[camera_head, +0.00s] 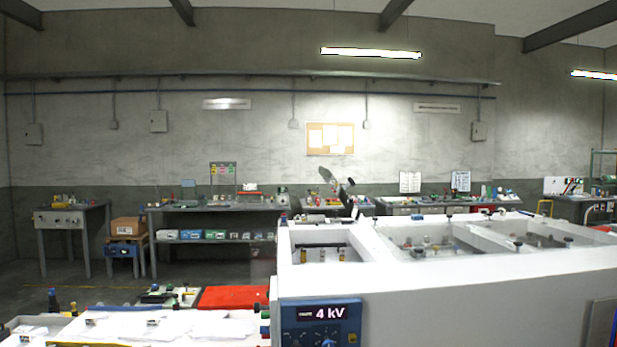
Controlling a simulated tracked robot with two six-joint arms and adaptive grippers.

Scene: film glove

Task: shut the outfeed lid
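A long white box (450,290) fills the lower right, with compartments along its top. The left compartment (320,243) shows a dark bar and small fittings inside; I cannot tell whether a clear lid covers it. The middle compartment (425,240) and the right one (530,235) look glazed, with dark knobs near their rims. No raised lid can be made out for certain, and I cannot tell which part is the outfeed lid. Neither my left nor my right gripper is in view.
A blue control unit (322,322) reading 4 kV is on the box's front. A white-topped table (180,328) and a red surface (233,297) lie at lower left. Cluttered workbenches (215,207) line the back wall. Bare floor (50,280) shows at left.

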